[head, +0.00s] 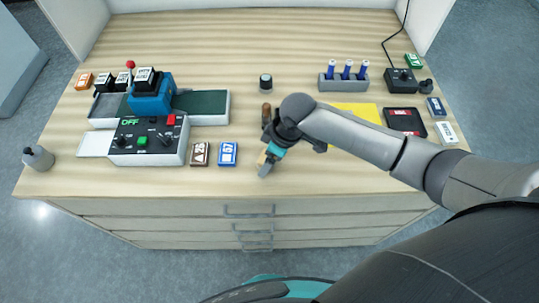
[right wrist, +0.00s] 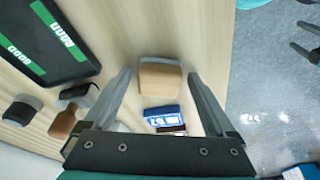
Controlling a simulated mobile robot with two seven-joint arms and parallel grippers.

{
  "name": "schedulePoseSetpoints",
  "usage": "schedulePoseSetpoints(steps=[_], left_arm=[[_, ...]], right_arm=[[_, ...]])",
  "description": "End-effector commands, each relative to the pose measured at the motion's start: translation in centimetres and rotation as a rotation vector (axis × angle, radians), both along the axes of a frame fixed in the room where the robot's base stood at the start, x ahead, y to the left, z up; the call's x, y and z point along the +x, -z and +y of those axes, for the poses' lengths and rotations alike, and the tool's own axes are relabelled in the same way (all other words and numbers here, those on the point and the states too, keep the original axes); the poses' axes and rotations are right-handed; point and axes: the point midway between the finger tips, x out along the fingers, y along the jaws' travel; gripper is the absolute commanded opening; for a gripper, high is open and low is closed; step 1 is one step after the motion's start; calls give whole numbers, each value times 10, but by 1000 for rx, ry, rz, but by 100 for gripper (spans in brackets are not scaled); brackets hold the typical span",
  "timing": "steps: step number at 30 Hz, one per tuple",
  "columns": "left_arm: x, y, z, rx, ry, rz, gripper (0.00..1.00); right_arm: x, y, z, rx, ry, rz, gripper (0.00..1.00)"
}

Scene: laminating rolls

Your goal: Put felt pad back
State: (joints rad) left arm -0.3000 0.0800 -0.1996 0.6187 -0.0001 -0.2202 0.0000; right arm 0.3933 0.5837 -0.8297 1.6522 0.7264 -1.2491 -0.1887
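A small tan block with a pale grey edge (right wrist: 160,77), which looks like the felt pad, lies on the wooden table near its front edge. In the head view a tan piece of it shows beside my right gripper (head: 264,164). In the right wrist view my right gripper (right wrist: 158,74) is open, with its fingers on either side of the tan block. I cannot tell whether the fingers touch it. My arm hides part of the area around it. My left gripper is not in view.
A blue card marked 57 (head: 228,153) and a brown card (head: 200,154) lie left of the gripper, by the laminating machine (head: 150,155). A wooden-handled tool (head: 266,110) and dark jar (head: 265,84) stand behind it.

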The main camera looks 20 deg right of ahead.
Motion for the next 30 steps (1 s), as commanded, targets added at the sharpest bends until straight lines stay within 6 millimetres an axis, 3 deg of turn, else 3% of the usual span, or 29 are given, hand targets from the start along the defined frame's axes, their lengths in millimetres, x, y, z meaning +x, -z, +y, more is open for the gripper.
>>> schedulePoseSetpoints(steps=[11,24,30], left_arm=[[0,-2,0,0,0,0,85],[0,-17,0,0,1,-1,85],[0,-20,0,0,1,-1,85]], right_arm=[[0,-9,-2,-1,1,0,92],[-14,-90,-19,-1,-1,-4,92],[-18,-114,-24,0,1,-1,92]])
